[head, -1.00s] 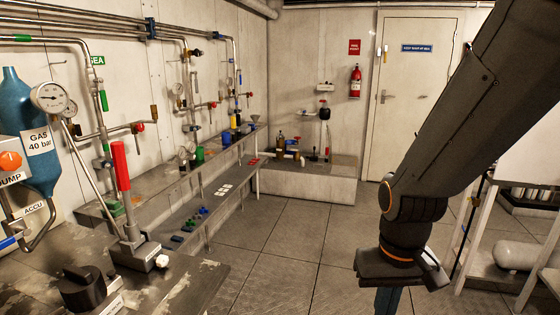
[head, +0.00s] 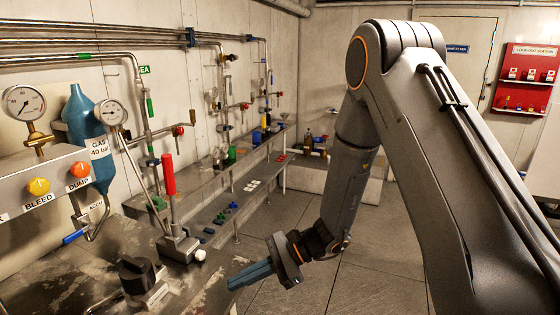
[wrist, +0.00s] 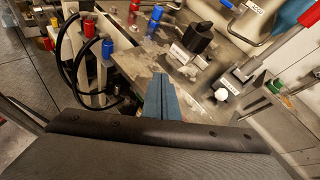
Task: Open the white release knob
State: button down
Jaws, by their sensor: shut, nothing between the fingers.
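The white release knob (head: 200,255) is a small round knob on the front of the metal pump block (head: 178,247), at the foot of the red-handled lever (head: 168,176). In the wrist view the white knob (wrist: 221,94) is right of the fingers. My gripper (head: 232,284) has blue fingers that are shut and empty. In the head view it is to the right of and below the knob, apart from it. In the wrist view the gripper (wrist: 160,78) points toward the bench top, between the black rotary knob (wrist: 198,37) and the bench edge.
The black rotary knob (head: 137,272) stands on the bench left of the pump block. Yellow bleed (head: 39,187) and orange dump (head: 80,170) knobs sit on the panel at left. Red and blue fittings with black hoses (wrist: 84,50) lie left in the wrist view.

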aim_at(208, 267)
jog(key=w+a+m+t+y+p, duration=0.1)
jog(key=w+m, duration=0.1)
jog(key=w+a+f+m+t+y+p, duration=0.1)
jog(key=w+a+m+t, duration=0.1)
jog(key=w, duration=0.1)
jog(key=w+a+m+t+y+p, duration=0.1)
jog(key=w+a, duration=0.1)
jog(key=w, duration=0.1)
jog(key=shift+f+m+t, duration=0.35)
jog(key=shift+m+t, duration=0.05)
jog(key=w+f+m+t, duration=0.1)
jog(key=w+m+t+p, duration=0.1)
jog(key=w+t, duration=0.1)
jog(key=w+f+m+t, duration=0.1)
jog(key=w+m, duration=0.1)
jog(key=shift+a+f+t+y+p, duration=0.15)
jog(key=shift+f+t+y+p, duration=0.15)
jog(key=shift+f+t+y, duration=0.1)
jog(key=shift+b+x, duration=1.1)
jog(key=shift+x, duration=2.3)
jog(key=shift+s, duration=0.35)
jog(key=shift+s+a, duration=0.2)
jog(key=shift+s, duration=0.2)
jog(key=shift+s+a+f, duration=0.15)
jog(key=shift+s+a, duration=0.05)
jog(key=shift+s, duration=0.25)
